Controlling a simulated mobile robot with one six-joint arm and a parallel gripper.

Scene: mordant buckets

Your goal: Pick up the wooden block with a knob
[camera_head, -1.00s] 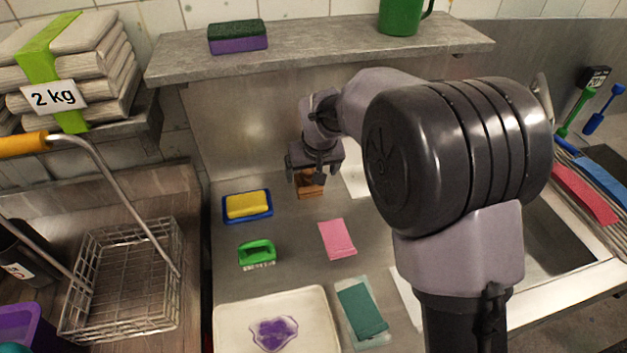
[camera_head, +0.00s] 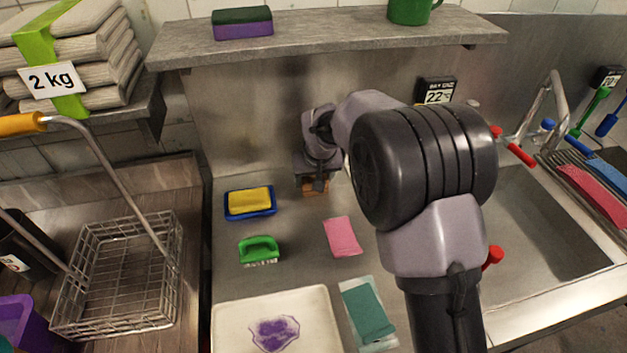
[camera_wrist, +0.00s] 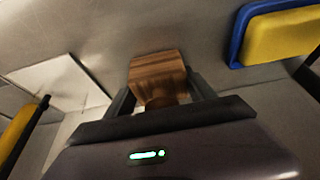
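The wooden block with a knob (camera_head: 316,188) stands on the steel counter near the back wall, largely hidden by my arm in the head view. In the wrist view the brown block (camera_wrist: 157,72) shows its grained face, with its round knob towards my gripper. My gripper (camera_head: 317,178) is right over the block. In the wrist view the fingers of my gripper (camera_wrist: 160,92) stand on either side of the knob, with gaps visible between. It looks open; no firm contact shows.
A yellow sponge in a blue tray (camera_head: 250,202) lies left of the block. A green brush (camera_head: 260,250), a pink cloth (camera_head: 342,237) and a white tray (camera_head: 225,325) lie nearer. A stone shelf (camera_head: 330,38) is above; a sink (camera_head: 550,225) is right.

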